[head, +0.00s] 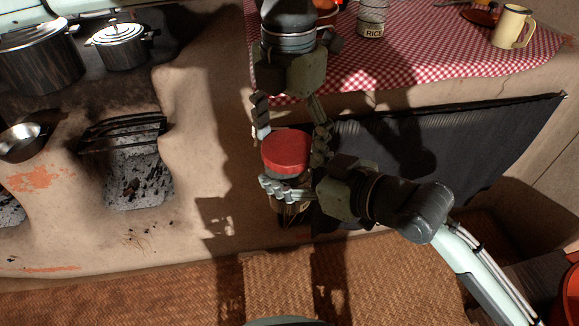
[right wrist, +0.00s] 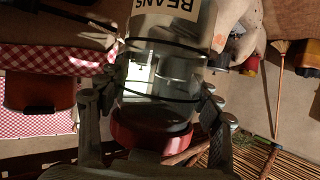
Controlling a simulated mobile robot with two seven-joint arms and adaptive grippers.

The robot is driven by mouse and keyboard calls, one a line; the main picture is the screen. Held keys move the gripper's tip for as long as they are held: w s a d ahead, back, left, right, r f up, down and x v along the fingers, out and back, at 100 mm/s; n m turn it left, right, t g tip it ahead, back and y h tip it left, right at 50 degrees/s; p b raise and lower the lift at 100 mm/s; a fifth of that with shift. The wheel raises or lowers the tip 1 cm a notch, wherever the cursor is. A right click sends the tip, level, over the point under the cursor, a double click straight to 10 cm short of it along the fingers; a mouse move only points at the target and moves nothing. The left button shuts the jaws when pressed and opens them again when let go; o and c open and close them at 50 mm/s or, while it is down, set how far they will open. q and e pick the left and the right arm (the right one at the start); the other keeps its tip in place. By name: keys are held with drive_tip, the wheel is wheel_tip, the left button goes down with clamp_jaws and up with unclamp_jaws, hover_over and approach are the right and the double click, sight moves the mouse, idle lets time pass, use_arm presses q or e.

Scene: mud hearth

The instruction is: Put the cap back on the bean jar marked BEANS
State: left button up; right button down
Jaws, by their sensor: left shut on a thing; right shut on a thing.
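The red cap (head: 286,150) is at the middle of the head view, between the fingertips of my left gripper (head: 291,143), which reaches in from the top and is shut on it. My right gripper (head: 288,187), from the lower right, is shut on the bean jar just under the cap. In the right wrist view the glass jar (right wrist: 165,75) appears upside down, with its BEANS label (right wrist: 168,4) at the top edge. The cap (right wrist: 150,132) is at the jar's mouth end there. I cannot tell whether it is fully seated. The grippers hide most of the jar in the head view.
A checked cloth (head: 430,55) covers the table at the back, with a RICE can (head: 371,20) and a cream mug (head: 511,26). The hearth (head: 200,120) with a dark pot (head: 40,60) and a lidded pot (head: 118,45) is at left. Woven matting (head: 180,295) covers the floor in front.

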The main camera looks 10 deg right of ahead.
use_arm(q)
drive_tip(key=m, duration=2.1)
drive_tip(key=shift+m, duration=0.4)
drive_tip(key=o, duration=1.3)
wheel_tip(320, 180, up, 12)
